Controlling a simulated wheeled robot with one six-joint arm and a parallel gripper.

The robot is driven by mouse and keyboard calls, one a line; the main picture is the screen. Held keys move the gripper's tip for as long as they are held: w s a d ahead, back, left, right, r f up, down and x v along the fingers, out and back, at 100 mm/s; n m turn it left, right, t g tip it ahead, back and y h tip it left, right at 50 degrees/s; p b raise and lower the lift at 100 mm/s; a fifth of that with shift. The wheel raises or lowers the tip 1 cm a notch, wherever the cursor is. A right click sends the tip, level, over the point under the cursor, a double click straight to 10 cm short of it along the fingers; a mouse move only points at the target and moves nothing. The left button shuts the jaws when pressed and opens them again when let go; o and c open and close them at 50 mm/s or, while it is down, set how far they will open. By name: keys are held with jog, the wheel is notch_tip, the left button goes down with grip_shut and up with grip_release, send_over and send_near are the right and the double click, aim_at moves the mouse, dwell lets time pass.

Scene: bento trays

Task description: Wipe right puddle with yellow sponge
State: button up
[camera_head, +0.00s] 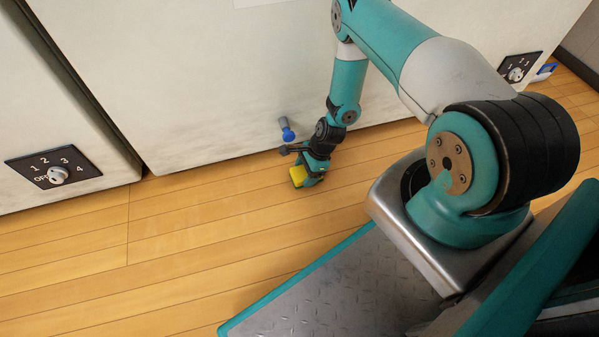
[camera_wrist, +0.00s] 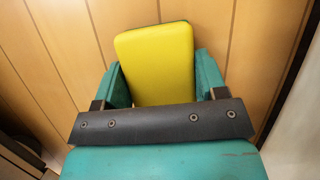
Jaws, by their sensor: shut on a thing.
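The yellow sponge (camera_wrist: 155,62) is held between the two fingers of my gripper (camera_wrist: 163,88) in the wrist view. In the head view the sponge (camera_head: 298,176) shows at the end of my gripper (camera_head: 309,176), low over the wooden floor near the white cabinet. I cannot tell whether the sponge touches the floor. No puddle is clearly visible in either view; the floor around the sponge looks dry, and the floor under it is hidden.
A white cabinet front (camera_head: 220,80) rises right behind my gripper. A blue-tipped grey knob or nozzle (camera_head: 287,132) sticks out of it close to my wrist. Dial panels (camera_head: 54,167) are at left and right (camera_head: 518,68). The wooden floor (camera_head: 150,260) at left is clear.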

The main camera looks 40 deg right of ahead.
jog(key=shift+s+d+f, duration=0.1)
jog(key=shift+s+d, duration=0.05)
jog(key=shift+d, duration=0.25)
jog(key=shift+s+d+f, duration=0.1)
jog(key=shift+s+d, duration=0.05)
jog(key=shift+d, duration=0.25)
jog(key=shift+r, duration=0.1)
notch_tip(320, 180, up, 6)
jog(key=p, duration=0.5)
jog(key=shift+a, duration=0.1)
jog(key=shift+r+p, duration=1.45)
jog(key=shift+r, duration=0.05)
jog(key=shift+w, duration=0.1)
